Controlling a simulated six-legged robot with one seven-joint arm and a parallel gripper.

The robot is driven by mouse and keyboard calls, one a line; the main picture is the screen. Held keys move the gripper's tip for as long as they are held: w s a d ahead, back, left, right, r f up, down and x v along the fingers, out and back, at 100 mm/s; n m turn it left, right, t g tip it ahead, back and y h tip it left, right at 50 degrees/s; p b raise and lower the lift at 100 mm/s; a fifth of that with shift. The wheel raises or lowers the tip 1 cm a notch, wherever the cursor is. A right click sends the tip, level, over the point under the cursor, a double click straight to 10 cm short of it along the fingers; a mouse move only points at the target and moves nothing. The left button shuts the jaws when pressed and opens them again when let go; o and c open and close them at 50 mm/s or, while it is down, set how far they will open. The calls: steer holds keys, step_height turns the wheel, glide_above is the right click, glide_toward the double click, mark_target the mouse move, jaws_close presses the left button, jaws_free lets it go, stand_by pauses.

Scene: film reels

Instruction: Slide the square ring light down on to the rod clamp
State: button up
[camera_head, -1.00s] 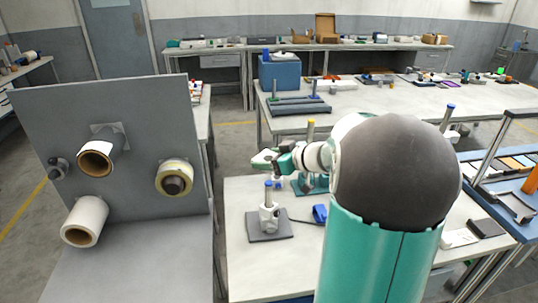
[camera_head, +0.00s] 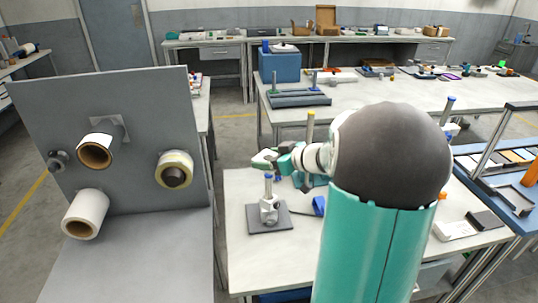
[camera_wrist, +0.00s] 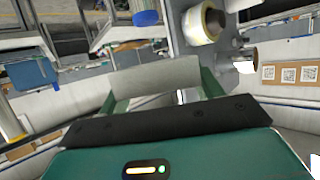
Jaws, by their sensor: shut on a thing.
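The rod clamp (camera_head: 269,207) stands upright on a dark square base on the near bench, its vertical rod topped by a blue cap (camera_head: 268,177). In the head view the light is too small to make out.
A grey panel with film reels (camera_head: 174,170) stands to the left. A yellow-capped rod (camera_head: 310,128) rises behind my arm. A small blue object (camera_head: 319,206) lies right of the clamp. The bench front (camera_head: 255,260) is clear.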

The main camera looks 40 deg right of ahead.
mark_target(269, 192)
steer(key=shift+f, duration=1.3)
steer(key=shift+f, duration=0.15)
steer(key=shift+f, duration=2.35)
steer(key=shift+f, duration=0.1)
steer(key=shift+f, duration=2.4)
steer(key=shift+f, duration=0.5)
steer(key=o, duration=1.2)
steer(key=shift+c, duration=0.2)
